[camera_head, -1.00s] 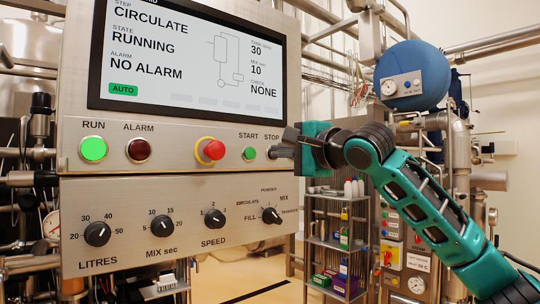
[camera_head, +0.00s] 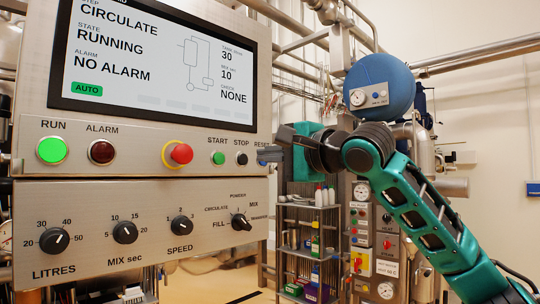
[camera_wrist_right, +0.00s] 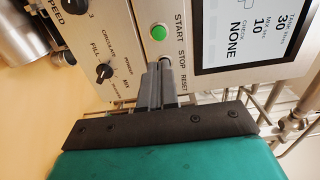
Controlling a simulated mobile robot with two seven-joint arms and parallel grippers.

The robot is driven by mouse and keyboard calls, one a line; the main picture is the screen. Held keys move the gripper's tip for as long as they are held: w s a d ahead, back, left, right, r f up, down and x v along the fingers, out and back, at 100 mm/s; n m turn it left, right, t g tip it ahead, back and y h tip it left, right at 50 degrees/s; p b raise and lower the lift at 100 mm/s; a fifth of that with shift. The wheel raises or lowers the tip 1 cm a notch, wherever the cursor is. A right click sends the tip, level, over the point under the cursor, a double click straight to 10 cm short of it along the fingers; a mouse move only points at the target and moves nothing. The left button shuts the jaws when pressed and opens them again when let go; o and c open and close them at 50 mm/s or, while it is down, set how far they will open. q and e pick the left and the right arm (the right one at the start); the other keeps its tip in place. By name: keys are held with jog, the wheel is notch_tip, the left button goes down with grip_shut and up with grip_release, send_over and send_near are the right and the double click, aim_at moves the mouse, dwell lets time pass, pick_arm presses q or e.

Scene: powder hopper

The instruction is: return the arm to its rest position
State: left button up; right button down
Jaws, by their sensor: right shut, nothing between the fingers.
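My right gripper (camera_head: 270,154) is at the right edge of the control panel (camera_head: 110,170), beside the RESET label. Its fingers are shut together and empty. In the right wrist view the shut fingers (camera_wrist_right: 158,72) point at the panel near the STOP and RESET labels; the gap to the panel is hard to judge. My teal right arm (camera_head: 410,200) runs from the lower right up to the gripper. The black STOP button (camera_head: 242,158) is uncovered in the head view. The RESET button is mostly hidden by the fingers. My left gripper is not in view.
The screen (camera_head: 150,55) reads CIRCULATE, RUNNING, NO ALARM. The RUN light (camera_head: 52,150) glows green. Behind the arm stand a shelf rack (camera_head: 310,235), a blue round vessel (camera_head: 380,75) and steel pipes.

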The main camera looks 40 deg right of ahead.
jog(key=w+a+f+n+g+y, duration=0.1)
jog(key=w+a+f+n, duration=0.3)
jog(key=f, duration=0.5)
jog(key=w+a+f+n+g+y, duration=0.1)
jog(key=w+a+f+n, duration=0.15)
jog(key=w+f, duration=0.45)
jog(key=s+a+f+n+g, duration=0.1)
jog(key=s+a+f+n, duration=0.15)
jog(key=f, duration=0.85)
jog(key=s+a+f+n+g, duration=0.1)
jog(key=a+f+n, duration=0.25)
jog(key=f, duration=0.85)
jog(key=s+a+f+n+g, duration=0.1)
jog(key=s+a+f+n, duration=0.1)
jog(key=s+f, duration=0.5)
jog(key=s+a+f+n, duration=0.1)
jog(key=s+a+f, duration=0.2)
jog(key=f, duration=0.8)
jog(key=s+a+f+n+g, duration=0.1)
jog(key=s+f+n, duration=0.1)
jog(key=s+f, duration=0.3)
jog(key=s+a+f+n+g+h, duration=0.1)
jog(key=s+f+n, duration=0.1)
jog(key=s+f, duration=0.3)
jog(key=s, duration=0.4)
jog(key=shift+s+f+h, duration=0.15)
jog(key=shift+s+h, duration=0.15)
jog(key=shift+s, duration=0.1)
